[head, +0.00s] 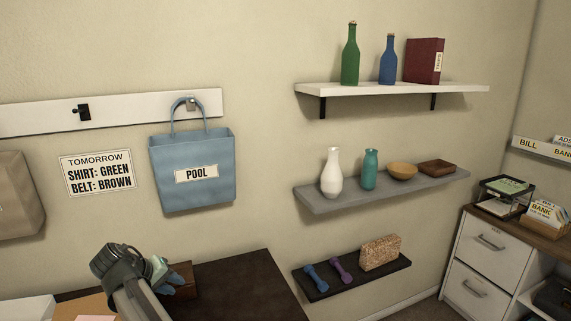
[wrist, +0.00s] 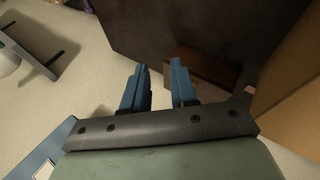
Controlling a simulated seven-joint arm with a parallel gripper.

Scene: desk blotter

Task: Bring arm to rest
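My gripper (wrist: 160,72) shows in the wrist view with its two blue fingers apart and nothing between them. In the head view my gripper (head: 172,280) is at the lower left, in front of the wall and over the dark desk top (head: 235,285). My own arm link hides part of it there. A reddish-brown box-like object (head: 184,279) is just behind the fingers in the head view; it also shows beyond the fingers in the wrist view (wrist: 200,72). I cannot tell how far apart they are.
A blue POOL bag (head: 192,180) hangs on a hook above my gripper. Three wall shelves, including a grey one (head: 440,182), hold bottles, vases and dumbbells to the right. A white drawer cabinet (head: 487,255) stands far right. The desk's right part is clear.

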